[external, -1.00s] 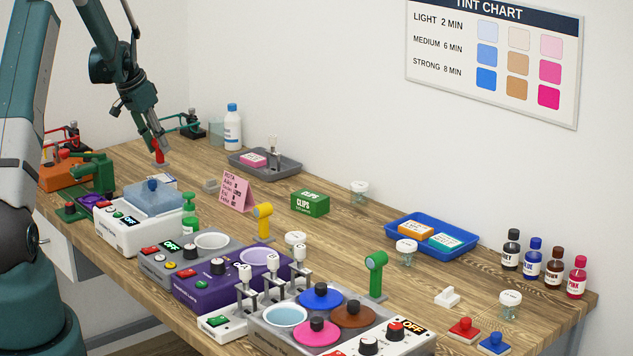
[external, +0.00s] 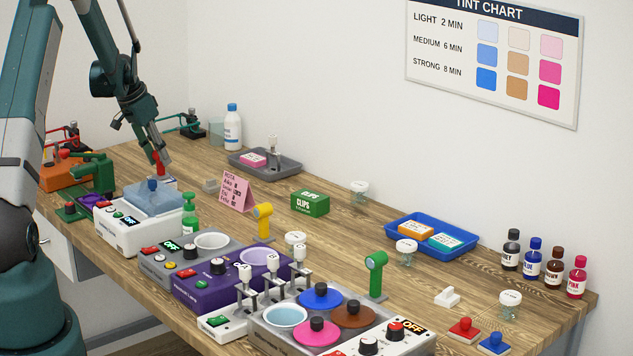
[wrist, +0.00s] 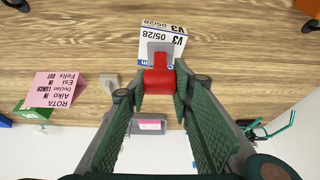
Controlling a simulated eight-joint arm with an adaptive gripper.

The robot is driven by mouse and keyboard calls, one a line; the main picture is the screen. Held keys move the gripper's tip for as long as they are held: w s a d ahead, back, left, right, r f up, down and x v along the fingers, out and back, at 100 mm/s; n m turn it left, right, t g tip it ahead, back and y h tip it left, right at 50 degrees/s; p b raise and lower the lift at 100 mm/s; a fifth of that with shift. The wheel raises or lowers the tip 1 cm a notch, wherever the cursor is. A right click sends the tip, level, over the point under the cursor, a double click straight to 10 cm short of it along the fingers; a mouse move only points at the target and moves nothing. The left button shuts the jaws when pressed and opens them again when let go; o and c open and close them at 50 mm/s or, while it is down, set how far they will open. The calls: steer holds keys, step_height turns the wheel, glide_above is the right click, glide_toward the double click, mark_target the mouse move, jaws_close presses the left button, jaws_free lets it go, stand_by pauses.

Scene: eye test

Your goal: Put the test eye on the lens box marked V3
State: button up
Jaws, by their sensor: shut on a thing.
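My gripper (external: 162,158) is shut on a red piece (wrist: 159,80) with a flat grey foot (wrist: 160,48), the likely test eye. In the external view the red piece (external: 158,166) hangs below my fingers, behind the machine with the blue-grey lid. The lens box marked V3 (wrist: 173,30) is white with a blue edge and reads 05/28. In the wrist view the grey foot overlaps the box's printed face. The box (external: 172,184) is partly hidden by the lid in the external view. I cannot tell whether the foot touches the box.
The lidded white machine (external: 135,228) stands close in front of the box. A green hand press (external: 95,172) is to the left. A pink rota card (external: 236,191), a small grey block (external: 210,185) and a grey tray (external: 277,167) are to the right. Bare wood lies between them.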

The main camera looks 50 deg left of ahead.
steer(key=shift+f, duration=0.15)
steer(key=o, duration=0.9)
steer(key=shift+o, duration=0.2)
steer(key=v, duration=1.2)
stand_by(0.5)
